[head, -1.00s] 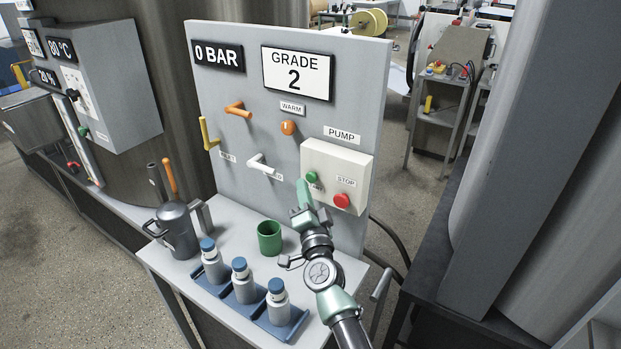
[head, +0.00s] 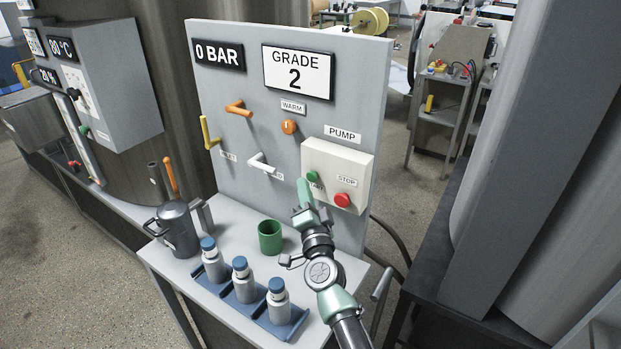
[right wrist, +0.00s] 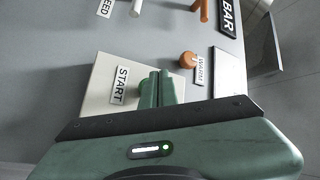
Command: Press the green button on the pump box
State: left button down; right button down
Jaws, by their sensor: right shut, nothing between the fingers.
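The pump box (head: 350,165) is a cream box on the grey upright panel, labelled PUMP above it. Its green button (head: 312,176) is on the left and its red STOP button (head: 341,200) on the lower right. My right gripper (head: 303,183) is shut and empty, its green fingertips at the green button's lower left in the head view. I cannot tell whether they touch it. My left gripper is not in view.
An orange knob (head: 289,126) under WARM and a white lever (head: 262,163) are left of the box. Below are a green cup (head: 270,237), a grey jug (head: 178,228) and a blue rack (head: 290,329) holding bottles. The display (head: 218,55) reads 0 BAR.

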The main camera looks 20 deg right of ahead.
jog(key=shift+d, duration=0.1)
dwell(0.7)
jog(key=shift+w+d, duration=0.25)
jog(key=shift+w+d, duration=0.3)
jog(key=shift+d, duration=0.1)
dwell(0.8)
jog(key=shift+s+a, duration=0.1)
dwell(0.3)
jog(key=shift+s+a, duration=0.5)
jog(key=shift+a, duration=0.1)
jog(key=s+a+p, duration=0.1)
jog(key=a, duration=0.1)
jog(key=s+a+p, duration=0.1)
jog(key=s+a, duration=0.1)
dwell(0.4)
